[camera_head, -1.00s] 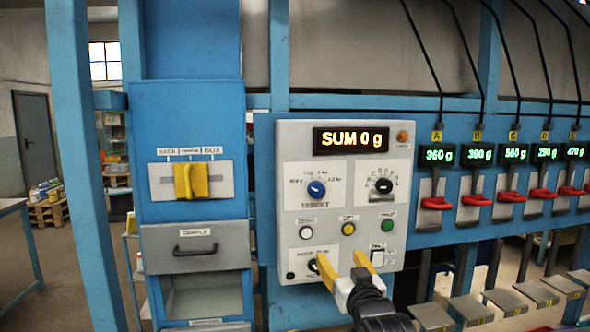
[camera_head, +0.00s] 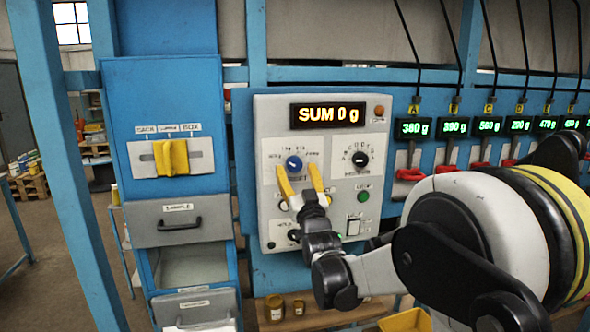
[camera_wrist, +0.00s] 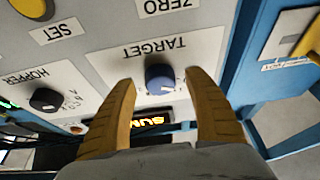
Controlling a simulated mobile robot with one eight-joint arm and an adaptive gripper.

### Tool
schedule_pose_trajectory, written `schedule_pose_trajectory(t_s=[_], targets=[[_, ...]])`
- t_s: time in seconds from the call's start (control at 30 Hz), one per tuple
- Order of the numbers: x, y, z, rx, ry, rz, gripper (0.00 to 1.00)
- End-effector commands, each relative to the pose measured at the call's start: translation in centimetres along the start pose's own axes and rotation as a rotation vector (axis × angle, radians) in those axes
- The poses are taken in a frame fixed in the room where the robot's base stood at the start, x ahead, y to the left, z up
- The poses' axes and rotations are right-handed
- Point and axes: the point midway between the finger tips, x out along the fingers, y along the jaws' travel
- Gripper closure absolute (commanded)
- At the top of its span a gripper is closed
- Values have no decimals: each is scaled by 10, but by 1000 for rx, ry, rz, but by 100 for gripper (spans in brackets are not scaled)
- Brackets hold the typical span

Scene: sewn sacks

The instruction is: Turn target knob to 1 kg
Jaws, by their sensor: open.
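The blue target knob (camera_head: 293,163) is on the upper left of the grey control panel (camera_head: 272,240), under the display (camera_head: 327,116) reading "SUM 0 g". In the wrist view the fingers (camera_wrist: 160,95) show a gap to the knob on both sides. The small scale labels around the knob are too blurred to read surely.
The black hopper knob (camera_head: 360,158) is right of the target knob. A green button (camera_head: 363,196) and a white switch (camera_head: 353,226) lie below it. A yellow sack/box lever (camera_head: 171,158) is on the left cabinet. Red levers (camera_head: 410,174) line the right.

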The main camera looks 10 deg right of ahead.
Motion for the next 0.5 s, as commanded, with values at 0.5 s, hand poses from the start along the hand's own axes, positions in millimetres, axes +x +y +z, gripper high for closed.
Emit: schedule_pose_trajectory(t_s=[0.5], targets=[[12,0,0,0,0,0,65]])
